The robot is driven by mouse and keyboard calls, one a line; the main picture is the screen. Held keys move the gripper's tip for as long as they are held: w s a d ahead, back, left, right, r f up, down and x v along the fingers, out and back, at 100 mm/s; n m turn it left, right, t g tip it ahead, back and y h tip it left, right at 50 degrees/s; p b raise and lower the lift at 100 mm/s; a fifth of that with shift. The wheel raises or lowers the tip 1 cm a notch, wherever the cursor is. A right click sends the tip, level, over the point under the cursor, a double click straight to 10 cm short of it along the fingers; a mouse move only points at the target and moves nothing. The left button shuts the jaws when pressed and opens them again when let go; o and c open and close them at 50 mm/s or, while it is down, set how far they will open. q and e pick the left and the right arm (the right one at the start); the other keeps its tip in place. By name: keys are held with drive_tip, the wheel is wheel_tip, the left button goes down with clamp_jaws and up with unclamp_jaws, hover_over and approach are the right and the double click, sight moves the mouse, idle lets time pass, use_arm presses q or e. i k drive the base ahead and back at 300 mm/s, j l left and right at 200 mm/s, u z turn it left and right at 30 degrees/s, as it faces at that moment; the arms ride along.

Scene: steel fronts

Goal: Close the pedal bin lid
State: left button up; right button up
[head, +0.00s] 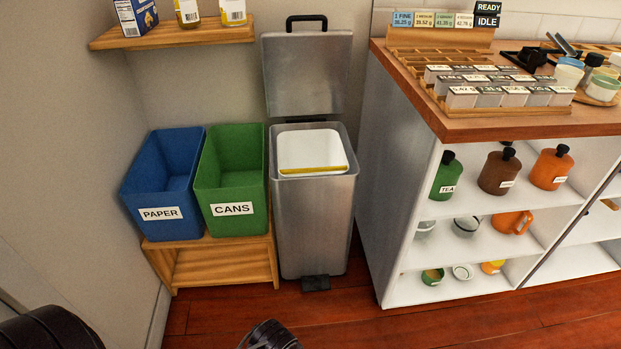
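The pedal bin (315,222) is a tall steel box standing on the floor between the green bin and the counter. Its lid (308,75) is open and stands upright at the back, with a black handle on its top edge. A white inner liner with a yellow strip shows in the bin's mouth. A black pedal (316,283) sticks out at the bin's foot. A dark part of my own (270,336), perhaps the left gripper, shows at the bottom edge, below and apart from the bin; its fingers cannot be made out. My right gripper is out of view.
A blue PAPER bin (160,213) and a green CANS bin (232,226) stand on a low wooden stand (223,262) at left. A wall shelf (175,36) hangs above. The counter (445,118) with open shelves is close on the right. The floor in front is clear.

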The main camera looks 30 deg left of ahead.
sight(305, 72)
drive_tip(key=i+j, duration=0.2)
drive_tip(key=j, duration=0.15)
drive_tip(key=i+j+z, duration=0.1)
drive_tip(key=i+j, duration=0.3)
drive_tip(key=j, duration=0.3)
drive_tip(key=i+j+z, duration=0.1)
drive_tip(key=j, duration=0.25)
drive_tip(key=i, duration=0.1)
